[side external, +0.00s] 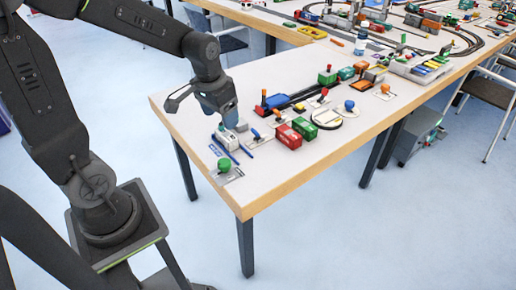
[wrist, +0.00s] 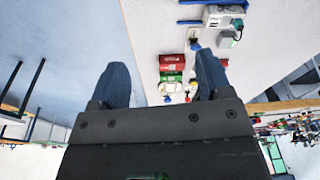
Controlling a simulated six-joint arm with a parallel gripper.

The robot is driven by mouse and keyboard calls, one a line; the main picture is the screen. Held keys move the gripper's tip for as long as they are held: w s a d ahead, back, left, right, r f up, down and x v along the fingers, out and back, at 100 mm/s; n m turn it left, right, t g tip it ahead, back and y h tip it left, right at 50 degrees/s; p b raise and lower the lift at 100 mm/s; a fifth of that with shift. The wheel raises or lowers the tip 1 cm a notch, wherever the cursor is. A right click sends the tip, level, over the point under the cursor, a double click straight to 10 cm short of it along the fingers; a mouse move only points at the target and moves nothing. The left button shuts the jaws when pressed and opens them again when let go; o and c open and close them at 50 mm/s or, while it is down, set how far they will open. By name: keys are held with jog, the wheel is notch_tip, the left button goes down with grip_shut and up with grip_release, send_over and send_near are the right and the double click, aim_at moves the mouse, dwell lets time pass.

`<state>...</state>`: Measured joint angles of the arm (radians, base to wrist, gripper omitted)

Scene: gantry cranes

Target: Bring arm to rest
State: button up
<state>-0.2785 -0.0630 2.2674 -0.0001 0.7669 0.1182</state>
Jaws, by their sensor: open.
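My gripper (side external: 228,119) points down above the near end of the white table in the side view, over a small grey and white device (side external: 225,140). In the wrist view my gripper (wrist: 160,80) has its two blue fingertips spread wide apart with nothing between them, so it is open and empty. The table top (side external: 180,105) also shows in the wrist view (wrist: 150,25). A red container (side external: 288,137) and a green container (side external: 304,128) stand on the table to the right of my gripper; they also show in the wrist view, the red one (wrist: 172,60) beside the green one (wrist: 171,77).
A green ball-topped lever (side external: 224,165) stands near the table's front corner. Blue bars (side external: 222,150), orange and blue knobs and a round white plate (side external: 326,119) crowd the table. Model tracks (side external: 455,38) fill the back.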

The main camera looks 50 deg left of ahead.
jog(key=s+d+r+m+t, duration=0.1)
jog(key=s+d+r+t, duration=0.2)
jog(key=s+d+r, duration=0.5)
jog(key=s, duration=0.3)
jog(key=shift+d+r+m+t+h, duration=0.3)
jog(key=shift+d+r+m, duration=0.05)
jog(key=shift+d+m, duration=0.05)
